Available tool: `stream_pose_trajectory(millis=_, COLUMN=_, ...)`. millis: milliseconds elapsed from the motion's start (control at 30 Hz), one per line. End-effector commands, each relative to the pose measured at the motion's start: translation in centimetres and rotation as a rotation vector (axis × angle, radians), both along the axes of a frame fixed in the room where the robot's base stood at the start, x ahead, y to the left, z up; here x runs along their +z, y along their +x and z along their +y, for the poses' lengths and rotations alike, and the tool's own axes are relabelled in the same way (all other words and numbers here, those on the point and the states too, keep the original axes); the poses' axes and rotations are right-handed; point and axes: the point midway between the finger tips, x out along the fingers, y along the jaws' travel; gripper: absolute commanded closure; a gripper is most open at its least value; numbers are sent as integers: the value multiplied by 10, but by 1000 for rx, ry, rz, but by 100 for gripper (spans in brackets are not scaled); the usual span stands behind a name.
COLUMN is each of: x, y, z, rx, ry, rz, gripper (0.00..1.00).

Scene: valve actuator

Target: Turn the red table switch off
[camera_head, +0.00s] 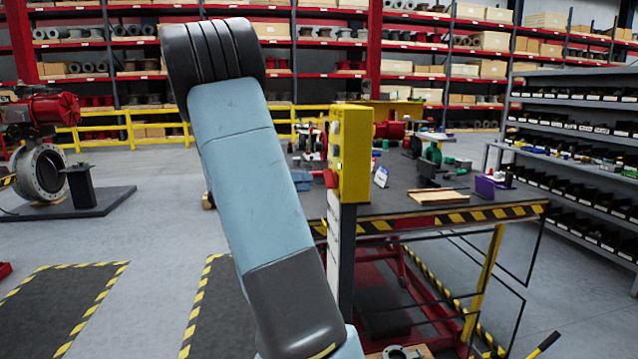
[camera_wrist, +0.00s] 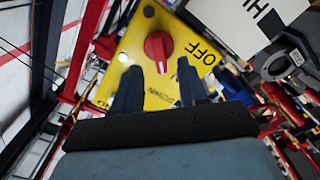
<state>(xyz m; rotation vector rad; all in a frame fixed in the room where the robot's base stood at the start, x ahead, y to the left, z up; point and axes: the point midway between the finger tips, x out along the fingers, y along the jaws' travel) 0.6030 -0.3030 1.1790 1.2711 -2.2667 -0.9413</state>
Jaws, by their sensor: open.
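The red table switch (camera_wrist: 158,46) is a red rotary knob on the yellow face of a control box (camera_wrist: 152,88). The word OFF is printed to its right in the wrist view. In the head view the yellow box (camera_head: 354,150) stands on a post at the table's near left corner, and the red knob (camera_head: 331,178) shows on its left side. My gripper (camera_wrist: 159,68) is open, its two dark fingers pointing at the panel on either side of the knob's lower end. I see no clear contact. My arm hides most of the gripper in the head view.
The workbench (camera_head: 400,204) behind the box holds tools, parts and a wooden tray (camera_head: 438,196). Shelves (camera_head: 580,130) stand at the right. The floor at left is open around a large valve (camera_head: 40,172).

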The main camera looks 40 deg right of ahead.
Motion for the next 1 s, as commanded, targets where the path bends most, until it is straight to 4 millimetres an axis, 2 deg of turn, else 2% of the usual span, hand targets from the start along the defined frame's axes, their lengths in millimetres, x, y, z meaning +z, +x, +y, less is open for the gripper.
stream_pose_trajectory(millis=100, x=0, y=-11, z=-18, rx=-3, ry=0, rz=0, gripper=57)
stream_pose_trajectory(millis=300, x=0, y=-22, z=-36, rx=-2, ry=-1, rz=0, gripper=57)
stream_pose_trajectory(millis=733, x=0, y=-27, z=-43, rx=-1, ry=0, rz=0, gripper=57)
stream_pose_trajectory(millis=1000, x=0, y=-27, z=-44, rx=-1, ry=0, rz=0, gripper=82)
